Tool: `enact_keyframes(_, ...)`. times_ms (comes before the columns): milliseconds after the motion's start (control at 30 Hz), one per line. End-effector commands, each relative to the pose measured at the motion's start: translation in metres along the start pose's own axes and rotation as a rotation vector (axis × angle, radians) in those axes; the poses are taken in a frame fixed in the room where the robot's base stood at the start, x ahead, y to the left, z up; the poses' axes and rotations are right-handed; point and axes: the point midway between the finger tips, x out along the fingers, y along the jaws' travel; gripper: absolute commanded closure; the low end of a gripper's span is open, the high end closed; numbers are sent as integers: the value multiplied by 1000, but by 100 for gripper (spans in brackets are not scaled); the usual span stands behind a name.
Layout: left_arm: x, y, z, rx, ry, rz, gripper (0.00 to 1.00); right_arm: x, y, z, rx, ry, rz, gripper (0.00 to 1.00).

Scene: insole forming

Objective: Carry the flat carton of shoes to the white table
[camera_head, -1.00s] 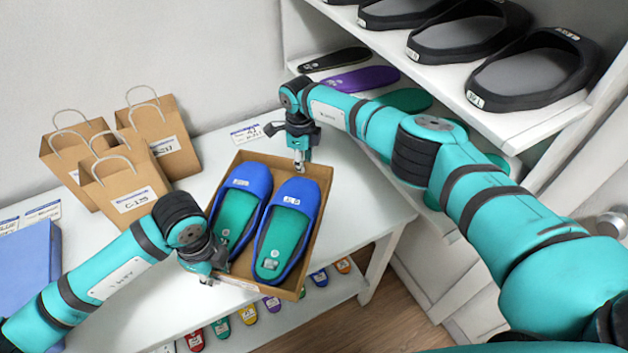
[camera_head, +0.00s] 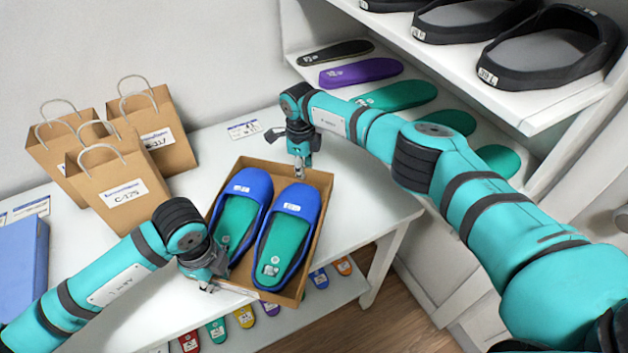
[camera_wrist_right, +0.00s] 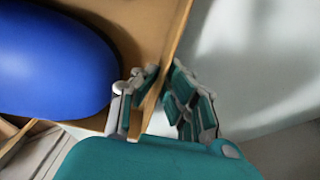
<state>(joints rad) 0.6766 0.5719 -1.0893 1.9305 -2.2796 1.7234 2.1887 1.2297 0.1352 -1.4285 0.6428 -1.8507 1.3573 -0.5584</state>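The flat open carton (camera_head: 316,225) is brown and holds a pair of blue shoes with green insoles, the left shoe (camera_head: 243,190) and the right shoe (camera_head: 299,198). It is over the white table (camera_head: 372,205), its near end past the front edge. My right gripper (camera_head: 299,172) is at the carton's far right rim. In the right wrist view its fingers (camera_wrist_right: 162,100) are on both sides of the carton wall (camera_wrist_right: 172,38), closed on it. My left gripper (camera_head: 207,286) is at the carton's near left rim; its fingertips are small but appear closed on it.
Several paper bags (camera_head: 120,190) stand at the table's back left, and a blue box (camera_head: 20,265) is at far left. A shelf unit (camera_head: 440,75) with black shoes and insoles is close behind my right arm. Colored insoles (camera_head: 244,316) lie on the lower shelf.

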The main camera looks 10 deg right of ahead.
Motion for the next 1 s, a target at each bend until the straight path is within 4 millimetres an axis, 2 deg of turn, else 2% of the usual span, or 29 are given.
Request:
enact_keyframes(33, 1, 0, 0, 0, 0, -1, 92, 0, 0, 0, 0, -1, 0, 92)
enact_keyframes(200, 0, 0, 0, 0, 0, 0, 71, 0, 0, 0, 0, 0, 0, 71)
enact_keyframes(467, -1, 0, 0, 0, 0, -1, 71, 0, 0, 0, 0, 0, 0, 71)
enact_keyframes(567, -8, -1, 0, 0, 0, -2, 71, 0, 0, 0, 0, 0, 0, 71)
enact_keyframes(667, -24, -2, 0, 0, 0, -5, 71, 0, 0, 0, 0, 0, 0, 71)
enact_keyframes(1000, -94, -1, 0, 1, -1, -4, 71, 0, 0, 0, 0, 0, 0, 71)
